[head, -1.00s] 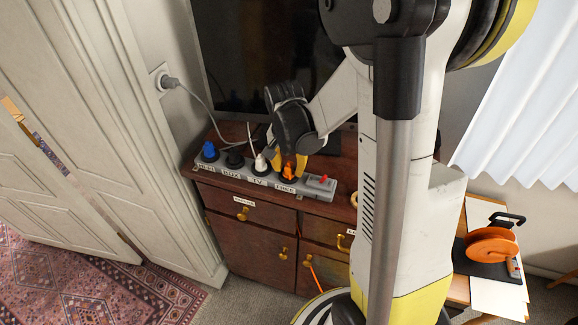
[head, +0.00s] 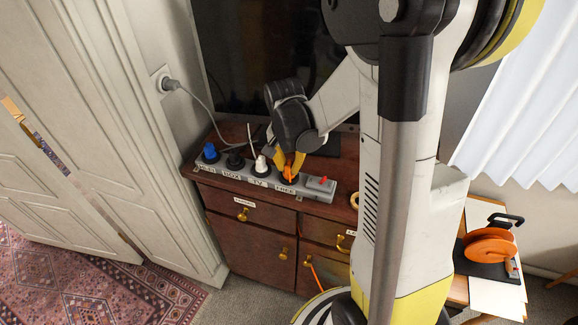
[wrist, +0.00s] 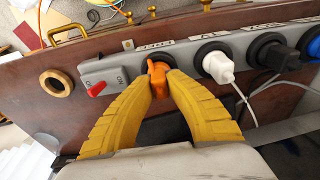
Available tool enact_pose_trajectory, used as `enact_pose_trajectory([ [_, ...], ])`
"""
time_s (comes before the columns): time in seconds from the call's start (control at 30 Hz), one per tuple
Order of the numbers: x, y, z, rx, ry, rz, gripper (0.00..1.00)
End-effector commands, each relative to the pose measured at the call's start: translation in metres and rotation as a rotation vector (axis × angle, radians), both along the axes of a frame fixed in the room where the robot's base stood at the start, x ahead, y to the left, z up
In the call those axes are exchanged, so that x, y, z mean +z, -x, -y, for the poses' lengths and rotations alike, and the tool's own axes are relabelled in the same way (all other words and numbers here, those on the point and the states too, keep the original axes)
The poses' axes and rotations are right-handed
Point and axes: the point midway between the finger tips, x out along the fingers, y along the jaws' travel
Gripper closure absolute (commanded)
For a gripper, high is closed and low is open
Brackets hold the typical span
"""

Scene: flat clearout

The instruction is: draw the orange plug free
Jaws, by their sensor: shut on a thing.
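The orange plug (wrist: 157,75) stands at the end socket of the grey power strip (head: 318,190), by the FREE label and next to the rocker switch. It also shows in the head view (head: 290,173), partly covered by the fingers. My gripper (wrist: 158,85) has its two yellow fingers closed on the plug's sides. In the head view my gripper (head: 289,163) reaches down to the strip from above. A dark socket ring shows around the plug's base. I cannot tell whether its pins are fully seated.
A white plug (wrist: 218,67) with a cable stands right beside the orange one. A black plug (head: 235,160) and a blue plug (head: 210,151) follow along the strip. A dark screen (head: 250,50) rises behind.

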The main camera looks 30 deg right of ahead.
Motion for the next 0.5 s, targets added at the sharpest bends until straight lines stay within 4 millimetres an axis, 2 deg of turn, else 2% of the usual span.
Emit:
enact_pose_trajectory([
  [0.2,0.0109,-0.0001,0.0000,0.000,0.000,0.000,1.00],
  [0.5,0.0115,-0.0001,0.0000,0.000,0.000,0.000,1.00],
])
